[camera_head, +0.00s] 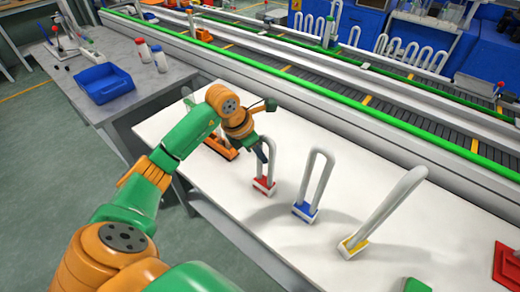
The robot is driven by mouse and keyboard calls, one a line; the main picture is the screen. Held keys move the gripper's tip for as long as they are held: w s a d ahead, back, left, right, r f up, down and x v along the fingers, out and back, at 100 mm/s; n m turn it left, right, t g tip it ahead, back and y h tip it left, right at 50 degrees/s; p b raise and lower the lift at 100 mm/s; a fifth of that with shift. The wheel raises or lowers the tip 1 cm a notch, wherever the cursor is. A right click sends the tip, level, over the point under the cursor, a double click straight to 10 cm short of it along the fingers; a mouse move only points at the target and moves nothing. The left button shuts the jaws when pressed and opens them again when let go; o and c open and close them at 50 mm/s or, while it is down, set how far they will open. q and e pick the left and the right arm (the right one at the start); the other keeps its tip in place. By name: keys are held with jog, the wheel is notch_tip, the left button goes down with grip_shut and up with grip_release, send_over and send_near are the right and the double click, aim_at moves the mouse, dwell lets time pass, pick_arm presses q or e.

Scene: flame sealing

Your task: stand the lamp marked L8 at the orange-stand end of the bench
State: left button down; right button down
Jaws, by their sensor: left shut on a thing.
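Three U-shaped white lamps stand on the white bench (312,245): one with a red base (264,187), one with a blue base (305,211), and a larger, leaning one with a yellow base (352,247). The L8 mark cannot be read on any. My left gripper (262,153) is shut on the red-based lamp's tube, partly hiding it. The lamp is upright, its base at or close to the bench top. An orange stand (221,149) is at the bench's left end, partly hidden by my left arm. My right gripper is not seen.
A red stand (507,266) is at the bench's right end. A small green object (417,285) shows at the bottom edge. A grey table with a blue bin (106,84) and bottles stands at the left. The green-railed conveyor runs behind the bench. Bench space between lamps and red stand is clear.

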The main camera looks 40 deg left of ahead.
pick_arm(q)
jog(key=c, duration=1.2)
grip_release()
jog(key=shift+f, duration=0.1)
jog(key=o, duration=0.4)
jog(key=v, duration=1.2)
jog(key=shift+r+b, duration=0.2)
jog(key=shift+b, duration=0.2)
